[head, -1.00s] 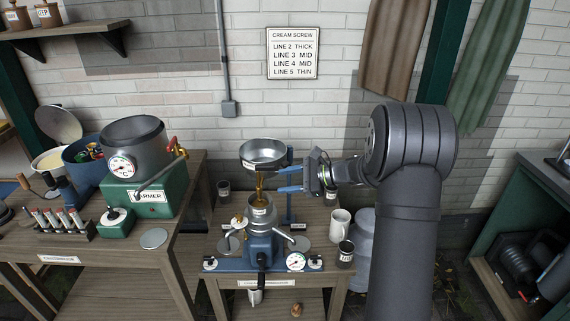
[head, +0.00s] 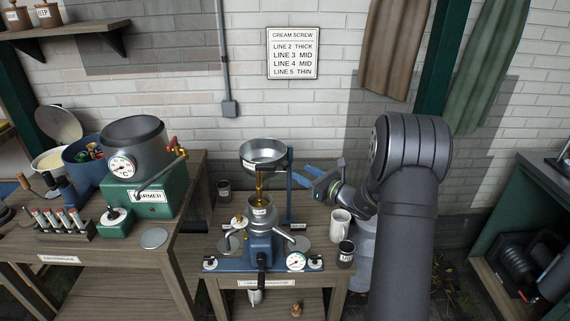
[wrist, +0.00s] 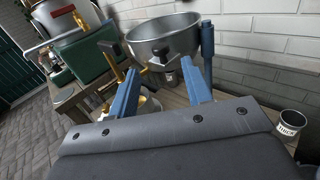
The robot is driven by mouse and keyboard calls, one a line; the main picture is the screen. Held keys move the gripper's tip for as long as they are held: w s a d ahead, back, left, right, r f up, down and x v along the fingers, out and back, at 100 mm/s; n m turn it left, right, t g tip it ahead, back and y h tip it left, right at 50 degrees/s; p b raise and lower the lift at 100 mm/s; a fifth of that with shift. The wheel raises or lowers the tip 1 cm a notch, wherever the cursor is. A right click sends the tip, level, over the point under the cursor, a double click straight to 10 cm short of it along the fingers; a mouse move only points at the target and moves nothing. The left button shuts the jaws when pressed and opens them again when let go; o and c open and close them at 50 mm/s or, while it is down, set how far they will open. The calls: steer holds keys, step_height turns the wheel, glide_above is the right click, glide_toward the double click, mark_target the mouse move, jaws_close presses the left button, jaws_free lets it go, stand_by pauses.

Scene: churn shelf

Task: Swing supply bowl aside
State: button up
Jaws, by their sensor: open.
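The supply bowl (head: 263,153) is a wide silver metal bowl with a small label, held above the blue separator machine (head: 262,240) on a blue post (head: 290,190). A golden-brown stream or spout runs from under it to the machine's top. My gripper (head: 308,174) is open and empty, right of the bowl and post, apart from both in the head view. Its two blue fingers (wrist: 155,85) point toward the bowl in the wrist view.
Another dark tin (head: 223,189) stands at the back left. The green warmer (head: 145,197) is on the left table.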

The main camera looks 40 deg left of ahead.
mark_target(288, 164)
steer(key=a, duration=0.9)
steer(key=shift+a, duration=0.15)
jaws_close()
